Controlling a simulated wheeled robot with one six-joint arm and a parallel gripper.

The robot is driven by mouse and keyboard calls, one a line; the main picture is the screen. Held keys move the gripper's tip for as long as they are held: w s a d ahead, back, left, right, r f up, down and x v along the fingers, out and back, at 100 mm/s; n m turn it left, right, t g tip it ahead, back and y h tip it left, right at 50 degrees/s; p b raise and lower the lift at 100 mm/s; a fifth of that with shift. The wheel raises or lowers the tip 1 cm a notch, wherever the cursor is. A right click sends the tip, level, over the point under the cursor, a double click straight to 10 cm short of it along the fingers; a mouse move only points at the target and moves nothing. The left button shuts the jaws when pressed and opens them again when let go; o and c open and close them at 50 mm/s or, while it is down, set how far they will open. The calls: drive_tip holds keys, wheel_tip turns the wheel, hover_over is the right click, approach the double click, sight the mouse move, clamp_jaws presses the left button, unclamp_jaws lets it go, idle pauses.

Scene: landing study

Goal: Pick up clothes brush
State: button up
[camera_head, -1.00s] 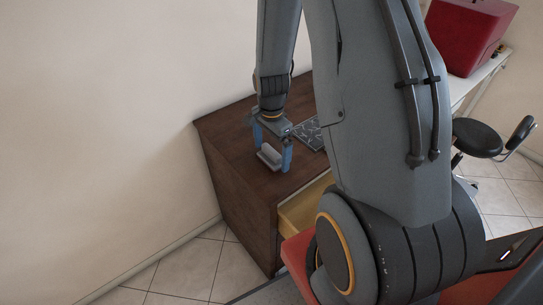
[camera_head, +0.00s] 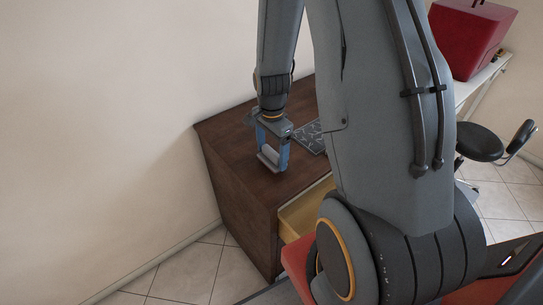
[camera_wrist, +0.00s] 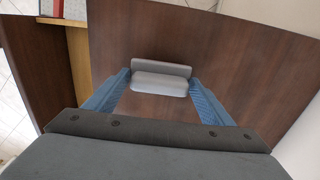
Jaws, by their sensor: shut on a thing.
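The clothes brush (camera_head: 268,158) is a small grey block at the top of the dark brown wooden cabinet (camera_head: 228,134). In the wrist view the brush (camera_wrist: 160,82) shows as two grey parts, a bar behind a rounded block, lying across between the fingers. My gripper (camera_head: 273,160) points down with its blue fingers at the two ends of the brush, shut on it. In the wrist view the fingertips (camera_wrist: 160,76) meet the brush's ends. I cannot tell whether any gap lies beneath the brush.
A dark patterned flat item (camera_head: 311,136) lies beside my gripper, partly hidden by my arm. A drawer (camera_head: 300,213) stands open at the cabinet's front. A wall is close on the left. A black stool (camera_head: 480,140) and a red box (camera_head: 470,38) are at right.

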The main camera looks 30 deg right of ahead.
sight(272, 151)
wheel_tip(272, 151, up, 9)
drive_tip(key=shift+f+b, duration=0.1)
drive_tip(key=shift+b, duration=0.85)
drive_tip(key=o, duration=0.5)
drive_tip(key=shift+c, duration=0.2)
drive_tip(key=c, duration=0.5)
